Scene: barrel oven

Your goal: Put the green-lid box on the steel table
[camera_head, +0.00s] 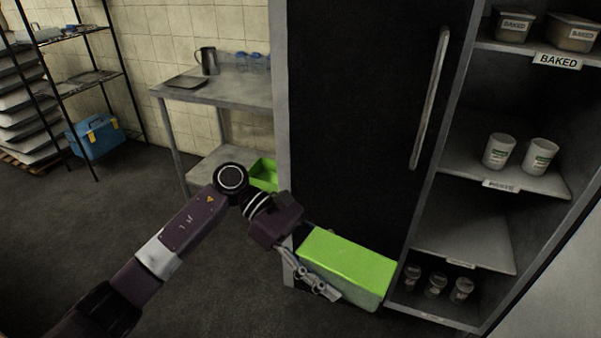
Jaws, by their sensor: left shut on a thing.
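The green-lid box (347,263) has a bright green top and sits in front of the dark cabinet, held off the floor. My left gripper (316,284) is shut on the green-lid box at its left side; the fingers are partly hidden against it. The steel table (235,93) stands at the back, left of the cabinet, with a lower shelf. A metal jug (207,61), a dark tray (187,81) and blue-topped containers (258,63) are on its top. My right gripper is not in view.
The dark cabinet door (365,110) has a long handle. Open shelves (505,179) at right hold white tubs and jars. Another green box (263,174) is by the table's lower shelf. A blue case (96,137) stands by the left rack. The floor at left is clear.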

